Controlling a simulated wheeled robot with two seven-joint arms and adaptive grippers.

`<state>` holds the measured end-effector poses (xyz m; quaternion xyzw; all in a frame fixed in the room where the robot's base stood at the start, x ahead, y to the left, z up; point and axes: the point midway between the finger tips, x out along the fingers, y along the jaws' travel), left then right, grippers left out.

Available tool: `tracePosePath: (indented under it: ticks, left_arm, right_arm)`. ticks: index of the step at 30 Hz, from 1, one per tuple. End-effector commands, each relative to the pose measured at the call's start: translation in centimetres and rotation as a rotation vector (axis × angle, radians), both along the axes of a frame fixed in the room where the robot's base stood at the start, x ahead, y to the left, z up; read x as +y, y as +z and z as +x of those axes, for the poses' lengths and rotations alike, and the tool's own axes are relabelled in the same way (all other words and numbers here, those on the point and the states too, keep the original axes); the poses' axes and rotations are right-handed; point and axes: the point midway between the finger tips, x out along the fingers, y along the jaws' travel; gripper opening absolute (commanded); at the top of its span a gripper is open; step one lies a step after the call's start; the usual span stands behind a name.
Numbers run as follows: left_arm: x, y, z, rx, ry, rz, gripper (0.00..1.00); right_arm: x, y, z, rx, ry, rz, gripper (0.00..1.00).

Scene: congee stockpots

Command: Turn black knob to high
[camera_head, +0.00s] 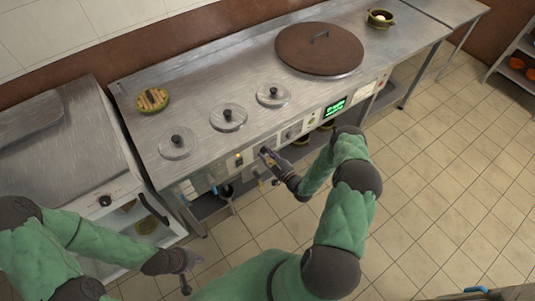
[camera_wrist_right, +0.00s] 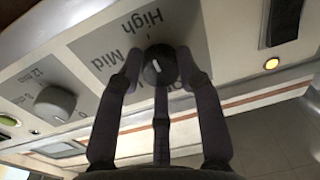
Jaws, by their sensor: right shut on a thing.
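The black knob (camera_wrist_right: 160,65) is on the panel beside the printed words High, Mid and a partly covered Low. A short white mark shows on its face, tilted slightly and pointing roughly toward the tick near High. My right gripper (camera_wrist_right: 157,72) is shut on the black knob, with fingers on both sides of it. In the head view my right gripper (camera_head: 265,152) is at the counter's front panel and hides the knob. My left gripper (camera_head: 186,286) hangs low at the lower left, away from the panel; its finger opening is too small to tell.
A grey timer knob (camera_wrist_right: 55,104) is near the black knob on the panel. The steel counter (camera_head: 190,100) carries several lids, including a large brown lid (camera_head: 319,58). The tiled floor (camera_head: 420,190) at right is clear.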

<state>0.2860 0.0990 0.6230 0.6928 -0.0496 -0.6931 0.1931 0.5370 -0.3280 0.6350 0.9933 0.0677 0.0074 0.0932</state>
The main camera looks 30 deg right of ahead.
Motion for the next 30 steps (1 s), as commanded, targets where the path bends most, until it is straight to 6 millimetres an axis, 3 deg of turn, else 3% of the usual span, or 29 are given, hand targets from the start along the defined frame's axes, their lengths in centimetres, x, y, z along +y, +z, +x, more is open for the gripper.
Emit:
tracePosePath:
  ticks: [11,12,14,25,30]
  left_arm:
    - [0.0,0.0,0.0,0.0,0.0,0.0,0.0]
    - [0.0,0.0,0.0,0.0,0.0,0.0,0.0]
    - [0.0,0.0,0.0,0.0,0.0,0.0,0.0]
    - [0.0,0.0,0.0,0.0,0.0,0.0,0.0]
    - [0.0,0.0,0.0,0.0,0.0,0.0,0.0]
  right_arm:
    - [-0.1,-0.1,0.0,0.003,-0.003,0.006,0.03]
    - [-0.1,-0.1,0.0,0.003,-0.003,0.006,0.42]
    - [-0.1,-0.1,0.0,0.003,-0.003,0.006,0.59]
    - [0.0,-0.1,-0.2,0.002,-0.001,0.005,0.6]
    - [-0.3,-0.2,-1.8,0.005,-0.003,0.006,0.6]
